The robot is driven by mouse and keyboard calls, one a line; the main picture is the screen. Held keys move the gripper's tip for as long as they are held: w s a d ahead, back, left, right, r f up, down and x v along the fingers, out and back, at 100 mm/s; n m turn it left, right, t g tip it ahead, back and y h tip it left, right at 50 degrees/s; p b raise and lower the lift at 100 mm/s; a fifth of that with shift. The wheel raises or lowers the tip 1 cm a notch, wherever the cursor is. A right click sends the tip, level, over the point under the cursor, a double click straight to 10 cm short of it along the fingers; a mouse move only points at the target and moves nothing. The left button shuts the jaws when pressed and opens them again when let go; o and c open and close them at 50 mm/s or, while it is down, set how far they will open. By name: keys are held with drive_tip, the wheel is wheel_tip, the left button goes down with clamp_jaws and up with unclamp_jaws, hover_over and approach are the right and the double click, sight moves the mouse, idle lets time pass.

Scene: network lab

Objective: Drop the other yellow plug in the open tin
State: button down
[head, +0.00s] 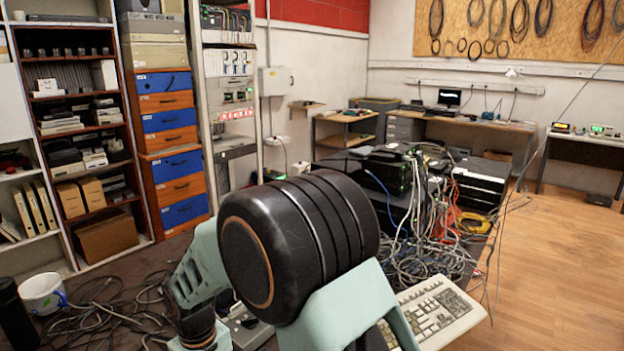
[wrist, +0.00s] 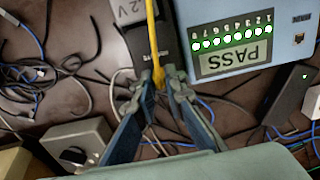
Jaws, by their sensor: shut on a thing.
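My gripper (wrist: 158,88) shows in the wrist view, its two fingers closed together on the yellow plug (wrist: 158,77). A yellow cable (wrist: 151,30) runs from the plug up to the top edge of the picture. The fingertips hide most of the plug, and I cannot tell whether it touches the surface below. In the head view my own arm covers the middle of the picture, and the gripper's fingers cannot be made out. The open tin cannot be made out in either view.
A blue-grey tester (wrist: 235,40) reading PASS lies right of the fingers, beside a black adapter (wrist: 148,45). A grey box with a knob (wrist: 75,145) is lower left. Loose cables (head: 110,310), a white mug (head: 42,293) and a keyboard (head: 435,312) crowd the table.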

drive_tip(key=shift+r+p, duration=0.3)
drive_tip(key=shift+r, duration=0.15)
drive_tip(key=shift+r+p, duration=1.25)
drive_tip(key=shift+r, duration=0.6)
